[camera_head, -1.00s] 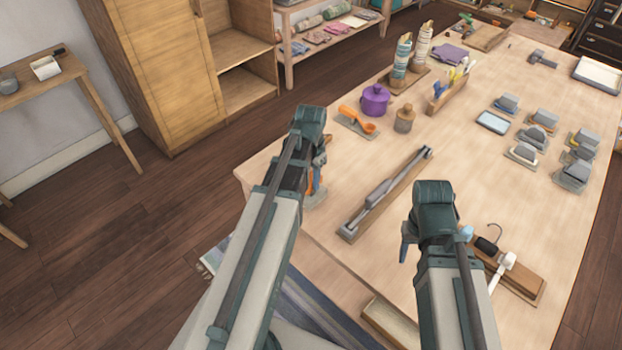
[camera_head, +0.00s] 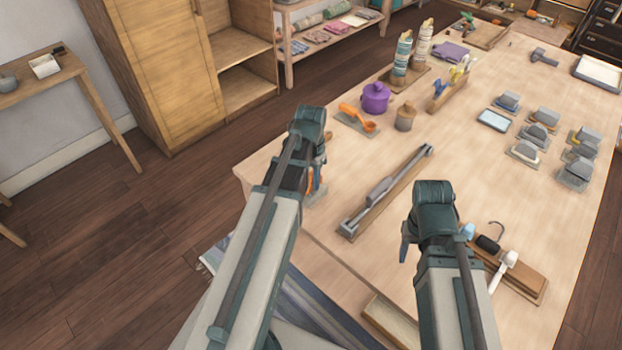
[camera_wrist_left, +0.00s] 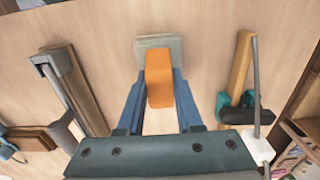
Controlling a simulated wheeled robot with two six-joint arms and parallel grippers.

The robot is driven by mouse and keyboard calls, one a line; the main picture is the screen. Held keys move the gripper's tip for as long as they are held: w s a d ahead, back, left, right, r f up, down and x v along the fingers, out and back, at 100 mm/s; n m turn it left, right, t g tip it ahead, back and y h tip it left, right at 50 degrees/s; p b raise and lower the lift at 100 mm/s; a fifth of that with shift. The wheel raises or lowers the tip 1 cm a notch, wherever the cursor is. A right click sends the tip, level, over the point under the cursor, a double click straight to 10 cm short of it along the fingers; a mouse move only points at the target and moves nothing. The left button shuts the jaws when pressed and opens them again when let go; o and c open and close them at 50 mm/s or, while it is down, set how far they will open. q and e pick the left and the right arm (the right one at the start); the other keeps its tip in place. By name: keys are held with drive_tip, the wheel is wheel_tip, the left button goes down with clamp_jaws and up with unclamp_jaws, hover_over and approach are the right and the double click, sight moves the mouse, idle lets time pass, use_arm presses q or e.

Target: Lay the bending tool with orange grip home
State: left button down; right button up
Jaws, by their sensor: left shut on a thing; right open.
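My left gripper (camera_head: 314,180) is at the table's near left, pointing down. In the left wrist view its two blue fingers (camera_wrist_left: 158,104) are shut on the orange grip of the bending tool (camera_wrist_left: 158,75). A flat grey-green pad (camera_wrist_left: 160,42) lies behind the far end of the grip. I cannot tell whether the tool touches it. In the head view my arm hides most of the tool. My right gripper (camera_head: 406,248) is open and empty over the near right of the table.
A long grey tool (camera_head: 385,188) lies on a board between my grippers. A hooked tool lies by a wooden block (camera_head: 525,275) at right.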

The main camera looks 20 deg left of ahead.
use_arm(q)
drive_tip(key=shift+f, duration=0.3)
use_arm(e)
drive_tip(key=shift+f, duration=0.35)
use_arm(q)
drive_tip(key=shift+c, duration=2.4)
unclamp_jaws()
drive_tip(key=shift+r, duration=0.15)
use_arm(e)
drive_tip(key=shift+r, duration=0.15)
use_arm(q)
wheel_tip(320, 180, up, 14)
drive_tip(key=p, duration=1.3)
drive_tip(key=shift+f, duration=0.25)
use_arm(e)
wheel_tip(320, 180, up, 14)
drive_tip(key=shift+f, duration=0.2)
use_arm(q)
drive_tip(key=s+d, duration=0.6)
drive_tip(key=d, duration=0.4)
drive_tip(key=s+d+y, duration=0.1)
drive_tip(key=s+d, duration=0.5)
drive_tip(key=d, duration=0.4)
drive_tip(key=shift+d, duration=0.3)
